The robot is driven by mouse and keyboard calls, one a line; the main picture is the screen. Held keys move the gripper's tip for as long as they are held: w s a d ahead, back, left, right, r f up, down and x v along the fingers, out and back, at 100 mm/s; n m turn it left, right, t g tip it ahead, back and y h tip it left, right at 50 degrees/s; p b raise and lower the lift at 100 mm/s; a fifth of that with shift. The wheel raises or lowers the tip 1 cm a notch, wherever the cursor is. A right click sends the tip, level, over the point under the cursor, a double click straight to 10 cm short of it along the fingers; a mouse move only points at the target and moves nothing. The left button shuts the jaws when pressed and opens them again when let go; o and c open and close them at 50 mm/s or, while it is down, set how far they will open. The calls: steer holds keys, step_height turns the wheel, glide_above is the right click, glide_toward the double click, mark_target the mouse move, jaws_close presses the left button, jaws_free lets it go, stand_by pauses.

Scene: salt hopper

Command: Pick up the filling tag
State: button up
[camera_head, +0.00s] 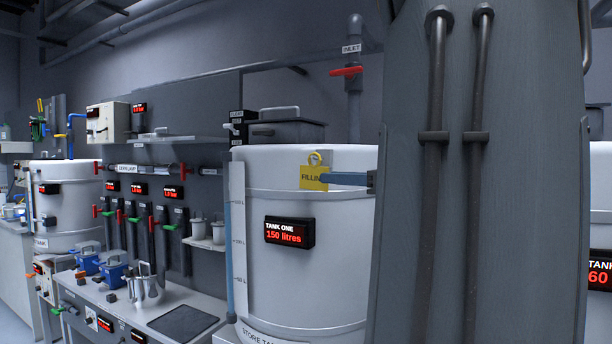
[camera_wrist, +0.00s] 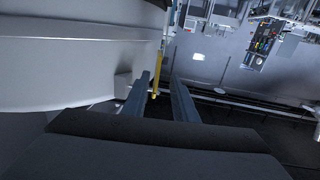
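The filling tag (camera_head: 311,175) is a yellow plate with a ring on top. In the head view it hangs upright in front of the white tank one (camera_head: 330,222), high on its side. My gripper (camera_head: 328,178) reaches in from the right, and a blue-grey finger overlaps the tag's right edge. In the wrist view the tag (camera_wrist: 157,76) shows edge-on as a thin yellow strip between the two fingers of my gripper (camera_wrist: 161,78). The fingers are apart, with visible gaps beside the tag. What the ring hangs on cannot be made out.
Tank one's display (camera_head: 290,232) reads 150 litres. A red-handled inlet valve (camera_head: 347,71) is above the tank, and a dark grey box (camera_head: 288,130) stands behind it. A bench with a steel pot (camera_head: 146,288) is at lower left. My own grey body hides much of the right side.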

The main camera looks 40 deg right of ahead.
mark_target(313, 175)
steer(key=x, duration=0.2)
steer(key=p+x, duration=0.1)
steer(key=x, duration=0.1)
steer(key=p+x, duration=0.1)
steer(key=x, duration=0.2)
steer(key=shift+w+d+r, duration=0.15)
steer(key=shift+d, duration=0.1)
jaws_close()
